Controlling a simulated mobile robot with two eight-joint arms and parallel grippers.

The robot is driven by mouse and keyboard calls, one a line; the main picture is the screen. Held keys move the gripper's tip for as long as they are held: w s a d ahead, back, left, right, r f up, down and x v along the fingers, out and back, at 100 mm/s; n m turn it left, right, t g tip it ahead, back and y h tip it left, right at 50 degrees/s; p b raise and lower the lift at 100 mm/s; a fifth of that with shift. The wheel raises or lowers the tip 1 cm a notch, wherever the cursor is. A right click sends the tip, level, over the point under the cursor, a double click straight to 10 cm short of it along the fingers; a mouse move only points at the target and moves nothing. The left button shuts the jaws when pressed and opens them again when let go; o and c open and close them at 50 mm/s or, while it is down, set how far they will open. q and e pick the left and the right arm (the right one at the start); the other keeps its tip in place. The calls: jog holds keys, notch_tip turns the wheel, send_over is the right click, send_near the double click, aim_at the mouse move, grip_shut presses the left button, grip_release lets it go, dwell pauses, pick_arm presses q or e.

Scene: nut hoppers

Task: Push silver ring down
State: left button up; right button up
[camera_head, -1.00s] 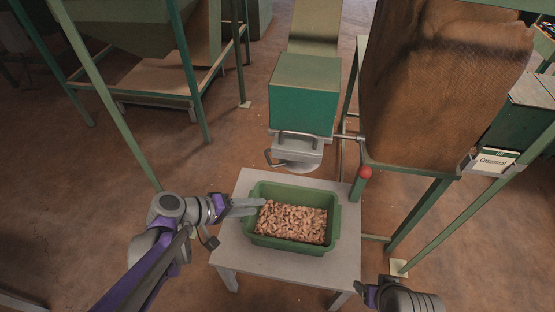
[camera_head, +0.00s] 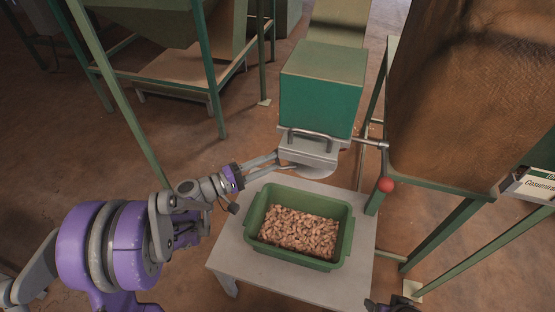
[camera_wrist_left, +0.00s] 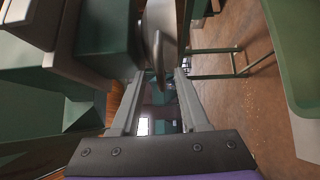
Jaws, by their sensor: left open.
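My left gripper (camera_head: 277,162) is open, its two fingers pointing right at the left side of the grey metal outlet (camera_head: 310,152) under the green hopper box (camera_head: 320,92). In the left wrist view, a curved silver piece (camera_wrist_left: 158,38), which looks like the ring, lies just ahead between the open fingers (camera_wrist_left: 160,80). I cannot tell whether a finger touches it. Only a dark bit of my right arm shows at the bottom edge of the head view; its gripper cannot be made out.
A green bin (camera_head: 347,235) full of nuts (camera_head: 298,231) stands on the pale table (camera_head: 228,262) below the outlet. Green frame legs (camera_head: 120,95) stand behind my left arm.

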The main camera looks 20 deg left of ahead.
pick_arm(q)
jog(key=shift+x, duration=1.5)
jog(key=shift+c, duration=0.3)
grip_shut()
